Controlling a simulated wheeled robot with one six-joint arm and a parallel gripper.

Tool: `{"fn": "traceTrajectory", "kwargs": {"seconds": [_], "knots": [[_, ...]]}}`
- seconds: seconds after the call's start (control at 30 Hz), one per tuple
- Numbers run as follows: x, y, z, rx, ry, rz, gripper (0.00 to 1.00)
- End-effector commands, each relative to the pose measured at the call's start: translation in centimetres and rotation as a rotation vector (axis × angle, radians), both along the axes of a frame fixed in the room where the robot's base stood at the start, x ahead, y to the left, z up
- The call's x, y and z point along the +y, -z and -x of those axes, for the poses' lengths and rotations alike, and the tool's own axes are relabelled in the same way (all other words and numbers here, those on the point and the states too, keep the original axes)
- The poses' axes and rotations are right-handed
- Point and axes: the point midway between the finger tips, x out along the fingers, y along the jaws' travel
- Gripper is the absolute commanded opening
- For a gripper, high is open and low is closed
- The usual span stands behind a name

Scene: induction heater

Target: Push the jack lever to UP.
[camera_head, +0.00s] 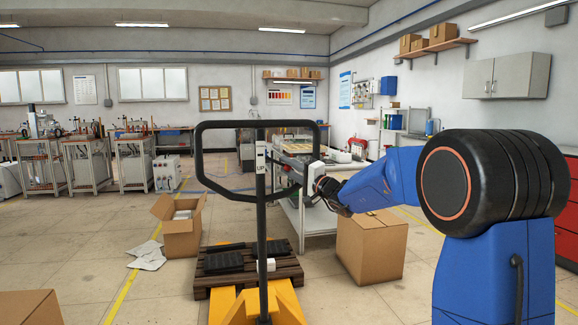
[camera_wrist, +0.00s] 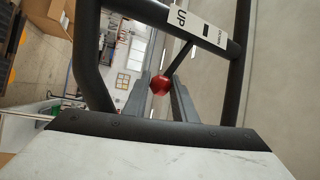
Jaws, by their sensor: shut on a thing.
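The jack lever is a short black rod with a red ball knob (camera_wrist: 159,85) in the wrist view. It comes out beside a white label plate (camera_wrist: 197,30) on the black handle post. The plate reads UP at its left end, with smaller lettering at its right end. The rod leans from the middle of the plate down and left to the knob. My gripper (camera_wrist: 162,91) has its two grey fingers on either side of the knob, shut on it. In the head view my gripper (camera_head: 316,187) is at the right side of the handle loop (camera_head: 197,150); the knob is not clear there.
The yellow pallet jack (camera_head: 283,302) stands under a wooden pallet (camera_head: 285,268) with dark blocks on it. A cardboard box (camera_head: 372,250) is close on the right, beside a metal workbench (camera_head: 318,218). An open box (camera_head: 181,236) stands at left. Floor at left is mostly free.

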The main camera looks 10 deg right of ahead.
Motion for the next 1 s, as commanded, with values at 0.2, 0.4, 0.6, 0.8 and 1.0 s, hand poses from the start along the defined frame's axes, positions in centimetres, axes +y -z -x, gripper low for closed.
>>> {"fn": "traceTrajectory", "kwargs": {"seconds": [0.2,0.4,0.6,0.8,1.0], "knots": [[0.0,0.0,0.0,0.0,0.001,0.0,0.0],[0.0,0.0,0.0,0.001,0.0,0.0,0.43],[0.0,0.1,0.0,0.002,0.0,0.001,0.43],[-0.1,-0.3,0.0,0.0,-0.001,0.03,0.43],[-0.5,-1.4,0.0,-0.002,0.0,0.145,0.43]]}}
